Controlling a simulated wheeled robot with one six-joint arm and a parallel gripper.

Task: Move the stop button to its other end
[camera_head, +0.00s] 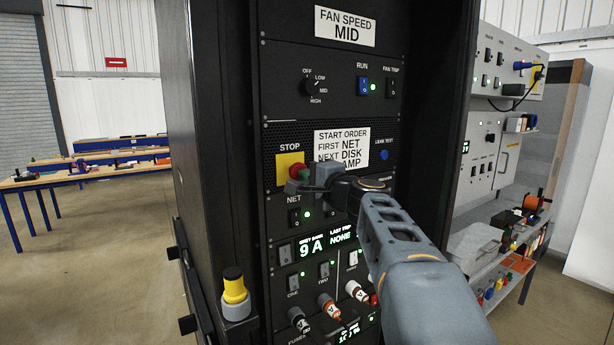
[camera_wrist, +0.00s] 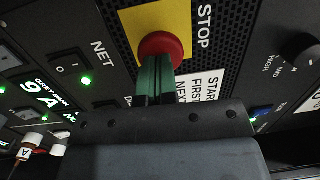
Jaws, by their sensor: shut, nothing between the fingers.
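The red stop button (camera_wrist: 162,50) sits on a yellow square plate (camera_wrist: 133,20) under the word STOP. In the head view the button (camera_head: 296,170) is partly hidden by my gripper (camera_head: 302,184). In the wrist view my gripper (camera_wrist: 154,84) is shut and empty, with its green fingertips at the face of the button. The tips overlap the button's lower edge there; I cannot tell whether they press on it or only touch it.
A START ORDER label (camera_head: 341,150) is right of the button. Below are the NET switch (camera_head: 295,218), a lit display (camera_head: 325,245) and fuse knobs (camera_head: 327,306). A yellow-and-black knob (camera_head: 234,285) stands at the rack's left side. The rotary fan knob (camera_head: 307,88) is above.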

